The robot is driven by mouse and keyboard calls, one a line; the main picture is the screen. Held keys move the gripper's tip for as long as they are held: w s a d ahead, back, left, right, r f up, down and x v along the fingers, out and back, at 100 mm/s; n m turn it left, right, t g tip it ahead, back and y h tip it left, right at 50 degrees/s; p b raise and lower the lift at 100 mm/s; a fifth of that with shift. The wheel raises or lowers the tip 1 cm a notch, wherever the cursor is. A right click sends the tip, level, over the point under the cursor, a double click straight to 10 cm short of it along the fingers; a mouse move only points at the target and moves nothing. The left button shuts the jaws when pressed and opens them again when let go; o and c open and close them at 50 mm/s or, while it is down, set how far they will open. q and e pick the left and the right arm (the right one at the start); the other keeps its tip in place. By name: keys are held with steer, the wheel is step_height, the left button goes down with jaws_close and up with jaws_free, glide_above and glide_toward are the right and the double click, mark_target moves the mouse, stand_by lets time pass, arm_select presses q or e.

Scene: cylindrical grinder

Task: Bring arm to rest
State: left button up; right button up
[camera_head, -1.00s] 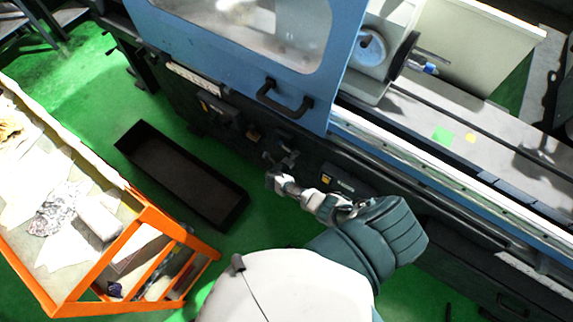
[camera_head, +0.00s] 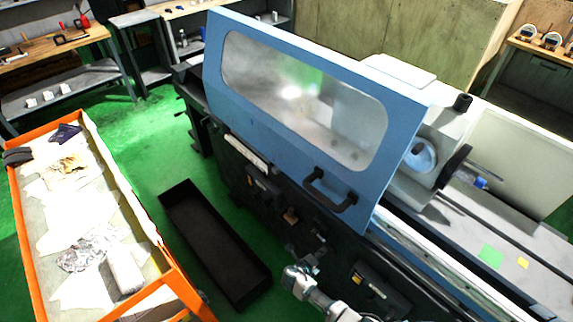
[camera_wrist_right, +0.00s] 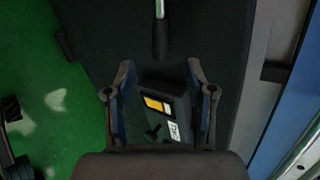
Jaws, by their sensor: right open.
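My right gripper (camera_wrist_right: 160,105) is open and empty in the right wrist view, its two fingers spread apart. Between and beyond the fingers lies the dark front panel of the grinder, with a small box bearing a yellow-and-white label (camera_wrist_right: 157,104). In the head view my right gripper (camera_head: 308,262) shows at the lower middle, in front of the grinder's dark lower front, below the black door handle (camera_head: 330,190). I cannot tell from these frames whether it touches the panel. My left gripper is not in view.
The blue grinder door (camera_head: 215,75) with its window stands above. A black open bin (camera_head: 262,283) lies on the green floor to the left. An orange-framed cart (camera_head: 22,235) holds crumpled cloths. Green floor is clear between the cart and bin.

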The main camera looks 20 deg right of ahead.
steer(key=s+a+f+m+g+y, duration=0.3)
steer(key=s+f+m+y, duration=0.2)
steer(key=s+f+m, duration=1.15)
steer(key=s+a+f+m+y+b, duration=0.1)
steer(key=s+f+m+y, duration=0.1)
steer(key=s+f+m, duration=0.4)
steer(key=s+a+f+m+g+y, duration=0.1)
steer(key=s+f+m, duration=0.6)
steer(key=s+m, duration=0.7)
steer(key=s+a+y, duration=0.1)
steer(key=s, duration=0.5)
steer(key=shift+a+g+b, duration=0.2)
steer(key=shift+g+b, duration=0.1)
steer(key=shift+b, duration=0.1)
steer(key=shift+f+m, duration=0.1)
steer(key=shift+m, duration=0.15)
steer(key=shift+c, duration=1.2)
steer(key=shift+s, duration=0.1)
